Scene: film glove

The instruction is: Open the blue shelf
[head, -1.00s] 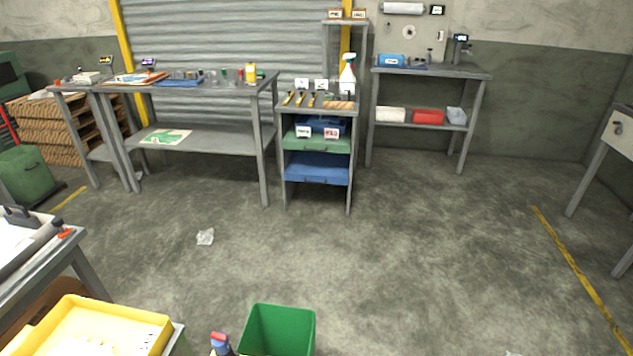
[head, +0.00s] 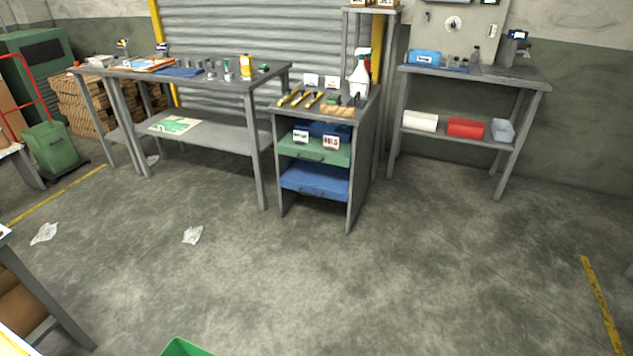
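The blue shelf (head: 314,181) is the lower pull-out in a grey cabinet against the back wall, ahead of me and a little right of centre. It has a dark handle on its front edge. A green shelf (head: 316,150) sits right above it, with a blue item and two small signs on it. Whether the blue shelf is pulled out at all is hard to tell from here. Neither of my grippers is in view.
A long grey workbench (head: 206,84) stands left of the cabinet, and another bench (head: 480,76) stands to the right. Crumpled paper (head: 193,235) and another scrap (head: 44,233) lie on the floor. A green bin (head: 186,348) shows at the bottom edge. The floor before the cabinet is clear.

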